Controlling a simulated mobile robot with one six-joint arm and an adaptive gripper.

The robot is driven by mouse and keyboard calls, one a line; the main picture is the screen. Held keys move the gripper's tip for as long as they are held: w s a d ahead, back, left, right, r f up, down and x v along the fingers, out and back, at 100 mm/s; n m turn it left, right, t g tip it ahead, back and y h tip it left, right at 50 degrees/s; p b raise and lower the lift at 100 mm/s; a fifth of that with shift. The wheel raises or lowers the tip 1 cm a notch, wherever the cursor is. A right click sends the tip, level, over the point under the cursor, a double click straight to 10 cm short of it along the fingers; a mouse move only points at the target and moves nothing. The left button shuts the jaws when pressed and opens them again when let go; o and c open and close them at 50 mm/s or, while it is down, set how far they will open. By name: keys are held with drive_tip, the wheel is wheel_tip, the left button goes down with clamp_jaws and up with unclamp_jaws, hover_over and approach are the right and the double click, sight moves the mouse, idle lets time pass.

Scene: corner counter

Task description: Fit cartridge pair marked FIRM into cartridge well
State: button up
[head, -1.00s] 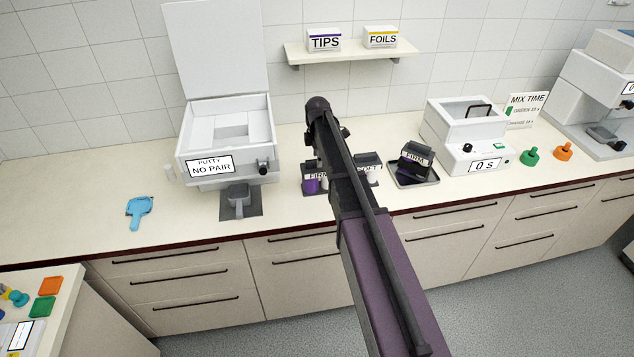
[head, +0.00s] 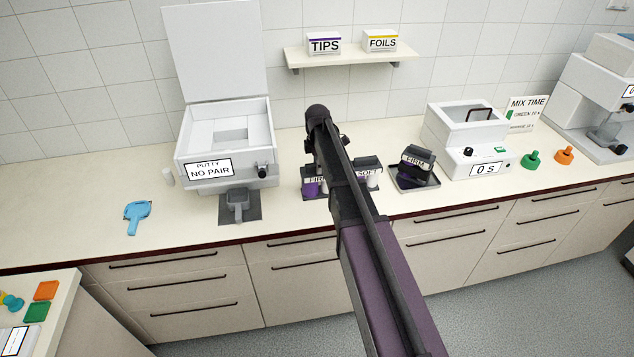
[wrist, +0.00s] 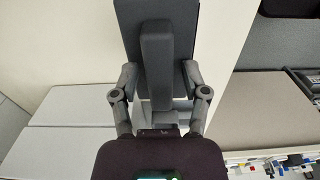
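The PUTTY machine (head: 183,172) stands at the back left with its lid up; its front label reads NO PAIR. Its cartridge well (head: 230,128) looks empty. A dark pair marked FIRM (head: 418,160) lies tilted on a dark tray. Another FIRM pair (head: 312,186), with purple showing, stands beside a SOFT pair (head: 369,166), both partly covered by my arm.
A mixer (head: 465,140) reading 0 S stands right of the tray. Green (head: 530,160) and orange (head: 564,155) pieces sit farther right. A blue tool (head: 136,215) lies on the left counter, with clear surface around it. A shelf (head: 352,55) holds boxes above.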

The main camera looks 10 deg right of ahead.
clamp_jaws()
drive_tip(key=shift+r, duration=0.15)
wheel_tip(320, 180, up, 3)
drive_tip(key=p, duration=0.3)
drive_tip(key=shift+r+p, duration=0.15)
drive_tip(key=shift+p, duration=0.15)
drive_tip(key=s+d+r+p, duration=0.1)
drive_tip(key=s+d, duration=0.1)
drive_tip(key=s, duration=1.3)
drive_tip(key=shift+s+r, duration=0.2)
drive_tip(key=shift+s, duration=0.2)
drive_tip(key=shift+d, duration=0.1)
